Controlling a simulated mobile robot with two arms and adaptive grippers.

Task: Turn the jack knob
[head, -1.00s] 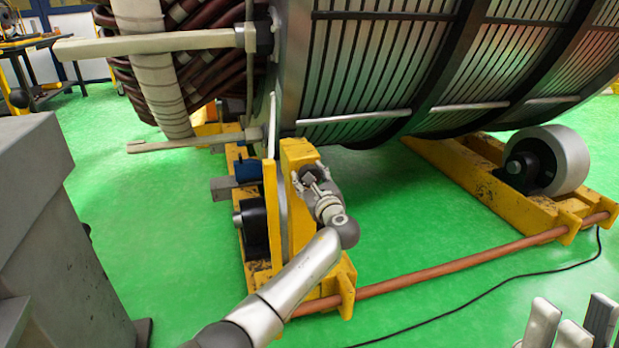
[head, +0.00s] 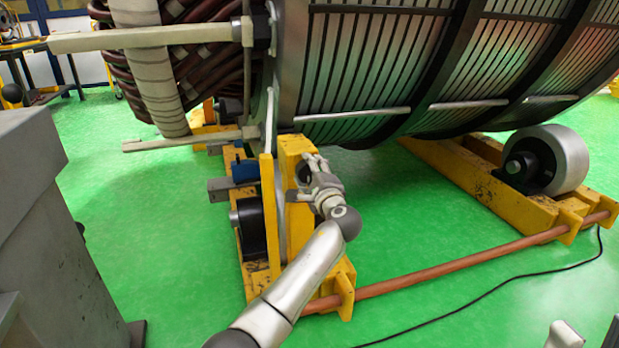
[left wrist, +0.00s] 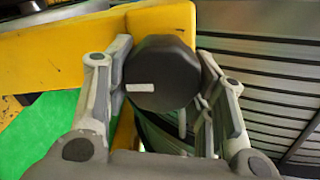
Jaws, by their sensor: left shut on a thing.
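The jack knob (left wrist: 162,75) is a dark, faceted round knob with a short white mark on its face. In the left wrist view it sits between the two fingers of my left gripper (left wrist: 164,62), which is shut on its sides. In the head view, my left gripper (head: 312,180) is at the yellow jack stand (head: 297,150), and it mostly hides the knob there. In the left wrist view the white mark lies nearly level. Only parts of my right gripper (head: 585,336) show at the bottom right corner, so its opening is unclear.
The large ribbed stator (head: 370,65) stands above the yellow stand. A grey roller (head: 545,160) on a yellow base is at the right. A copper-coloured bar (head: 460,262) runs low across the front, with a black cable beside it. A grey block (head: 50,220) fills the left foreground.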

